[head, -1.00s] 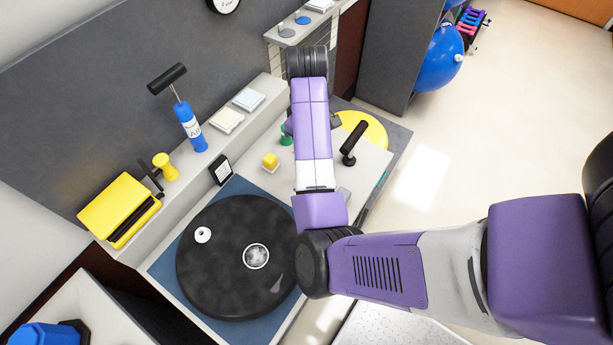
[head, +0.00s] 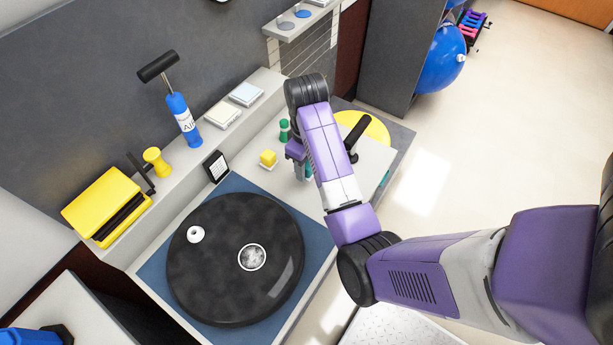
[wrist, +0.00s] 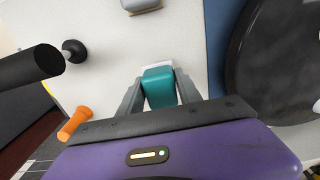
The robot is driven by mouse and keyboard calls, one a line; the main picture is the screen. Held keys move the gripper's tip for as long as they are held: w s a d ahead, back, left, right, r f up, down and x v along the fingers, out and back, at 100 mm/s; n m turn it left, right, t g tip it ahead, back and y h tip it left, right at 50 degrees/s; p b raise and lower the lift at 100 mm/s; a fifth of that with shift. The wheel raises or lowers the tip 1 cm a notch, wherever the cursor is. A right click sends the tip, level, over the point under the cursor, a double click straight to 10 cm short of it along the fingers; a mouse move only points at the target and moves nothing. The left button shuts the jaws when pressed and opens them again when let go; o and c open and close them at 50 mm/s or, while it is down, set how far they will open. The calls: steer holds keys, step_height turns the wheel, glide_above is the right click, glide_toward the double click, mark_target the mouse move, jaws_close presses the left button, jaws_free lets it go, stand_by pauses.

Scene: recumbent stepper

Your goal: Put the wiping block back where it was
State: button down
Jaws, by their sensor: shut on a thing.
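The wiping block, taken to be the teal block (wrist: 158,87) with a white edge at its far end, sits between my gripper's fingers in the wrist view. My gripper (wrist: 158,92) is shut on it, one grey finger on each side. Only a sliver of teal (head: 308,171) shows there beside my arm. I cannot tell whether the block touches the worktop.
A black round board (head: 225,290) lies on a blue mat (head: 318,240) nearby. A green piece (head: 284,130) stands behind the gripper. A black handle (head: 356,133) stands to its right, by a yellow disc (head: 375,126). An orange peg (wrist: 74,124) shows in the wrist view.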

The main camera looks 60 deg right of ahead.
steer(key=shift+f, duration=2.05)
steer(key=c, duration=0.8)
jaws_free()
steer(key=shift+f, duration=0.15)
